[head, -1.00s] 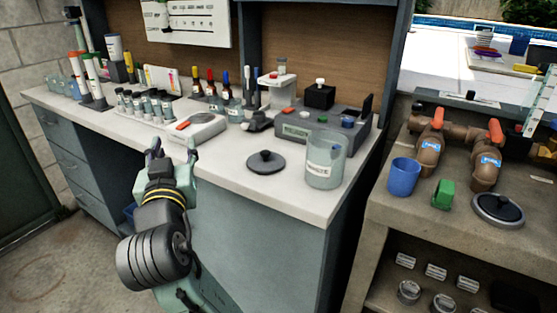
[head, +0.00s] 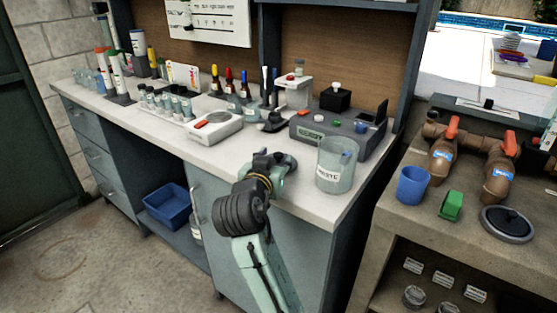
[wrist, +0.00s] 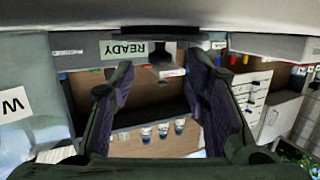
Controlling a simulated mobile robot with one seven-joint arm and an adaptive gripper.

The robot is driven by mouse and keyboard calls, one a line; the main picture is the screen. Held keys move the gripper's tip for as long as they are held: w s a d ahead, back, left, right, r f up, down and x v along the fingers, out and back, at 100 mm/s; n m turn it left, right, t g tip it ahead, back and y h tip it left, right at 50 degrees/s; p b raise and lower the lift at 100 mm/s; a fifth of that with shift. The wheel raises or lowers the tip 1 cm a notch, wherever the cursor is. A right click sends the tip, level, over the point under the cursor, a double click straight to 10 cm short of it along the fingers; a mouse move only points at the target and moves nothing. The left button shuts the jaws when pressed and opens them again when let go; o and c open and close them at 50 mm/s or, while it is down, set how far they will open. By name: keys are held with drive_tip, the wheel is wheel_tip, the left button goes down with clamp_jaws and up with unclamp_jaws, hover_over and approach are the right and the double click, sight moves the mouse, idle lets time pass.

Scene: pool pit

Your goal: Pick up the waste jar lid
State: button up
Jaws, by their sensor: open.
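My gripper (head: 272,157) is over the front part of the white bench top, just left of the clear waste jar (head: 335,167). In the wrist view my gripper (wrist: 156,78) has its two dark fingers spread apart with nothing held between them. The jar stands upright and without a lid on it; part of it and its W label (wrist: 14,105) show at the left of the wrist view. The round black waste jar lid cannot be made out now; the spot where it lay is behind my gripper in the head view.
A grey device marked READY (head: 318,138) stands behind the gripper, with a black box (head: 335,100) on it. A white scale (head: 213,127) is to the left. On the right counter are a blue cup (head: 412,185), a green block (head: 451,206) and a round dark-topped disc (head: 506,224).

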drive_tip(key=shift+x, duration=1.1)
clamp_jaws()
